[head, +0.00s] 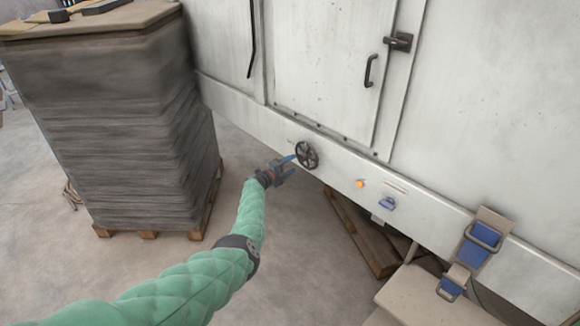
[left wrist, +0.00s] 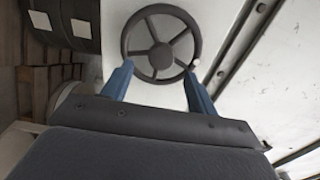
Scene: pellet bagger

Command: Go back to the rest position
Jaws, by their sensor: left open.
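My left gripper (head: 289,165) is in front of a dark spoked handwheel (head: 307,155) on the lower rail of the white machine (head: 480,90). In the left wrist view, the two blue fingers of my left gripper (left wrist: 158,85) are apart, with the lower part of the handwheel (left wrist: 160,42) showing between and beyond their tips. Nothing is held between them. I cannot tell whether the fingertips touch the wheel rim. My right gripper is in neither view.
A tall stack of dark sheets (head: 120,130) on a wooden pallet stands at the left. An orange lit button (head: 360,184) and a blue fitting (head: 387,204) sit right of the wheel. Blue-padded brackets (head: 484,236) stick out at lower right.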

